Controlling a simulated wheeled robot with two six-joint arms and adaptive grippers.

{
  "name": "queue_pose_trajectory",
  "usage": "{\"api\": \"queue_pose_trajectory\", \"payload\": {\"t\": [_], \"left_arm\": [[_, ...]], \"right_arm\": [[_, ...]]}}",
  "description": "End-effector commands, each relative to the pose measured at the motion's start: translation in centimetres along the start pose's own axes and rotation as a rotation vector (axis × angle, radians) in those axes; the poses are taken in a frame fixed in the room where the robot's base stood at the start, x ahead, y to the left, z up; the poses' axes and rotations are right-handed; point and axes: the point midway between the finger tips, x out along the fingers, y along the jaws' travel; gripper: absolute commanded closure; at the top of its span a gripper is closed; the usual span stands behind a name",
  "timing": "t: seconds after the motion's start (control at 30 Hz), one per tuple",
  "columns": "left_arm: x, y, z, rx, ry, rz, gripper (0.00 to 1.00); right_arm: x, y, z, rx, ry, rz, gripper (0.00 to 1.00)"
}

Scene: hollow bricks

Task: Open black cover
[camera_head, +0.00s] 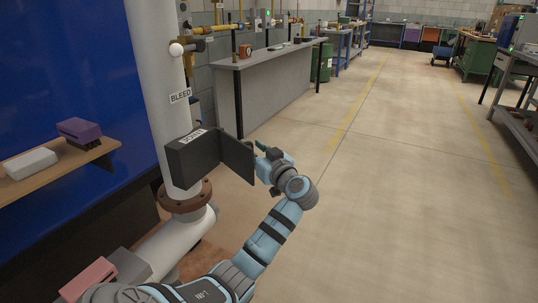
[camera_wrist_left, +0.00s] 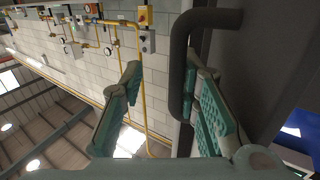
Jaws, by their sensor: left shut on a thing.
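The black cover (camera_head: 237,158) is a flat dark panel that stands out to the right from a black box (camera_head: 190,157) on the white pipe, at an open angle. My left gripper (camera_head: 264,152) is at the cover's right side, partly hidden behind its edge. In the left wrist view, the cover's dark bar handle (camera_wrist_left: 182,70) runs between the teal finger pads, close to the right one. My left gripper (camera_wrist_left: 163,75) is shut on this handle. The inside of the box cannot be made out. My right gripper is out of view.
The white pipe (camera_head: 160,90) with a BLEED tag rises beside the box, above a rusty flange (camera_head: 185,197). A wooden shelf (camera_head: 60,170) with several bricks is at left. A grey workbench (camera_head: 270,80) stands behind. The floor to the right is clear.

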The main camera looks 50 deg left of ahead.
Motion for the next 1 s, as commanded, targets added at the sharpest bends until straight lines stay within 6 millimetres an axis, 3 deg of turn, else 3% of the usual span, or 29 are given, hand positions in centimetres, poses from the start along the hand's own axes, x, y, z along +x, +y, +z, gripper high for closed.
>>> {"api": "queue_pose_trajectory", "payload": {"t": [0.5,1.0], "left_arm": [[-5.7,2.9,0.3,-0.007,-0.011,0.023,0.82],[-9.9,3.9,0.3,-0.003,-0.009,0.003,0.82]], "right_arm": [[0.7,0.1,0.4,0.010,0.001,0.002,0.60],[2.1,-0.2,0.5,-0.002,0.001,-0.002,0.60]]}}
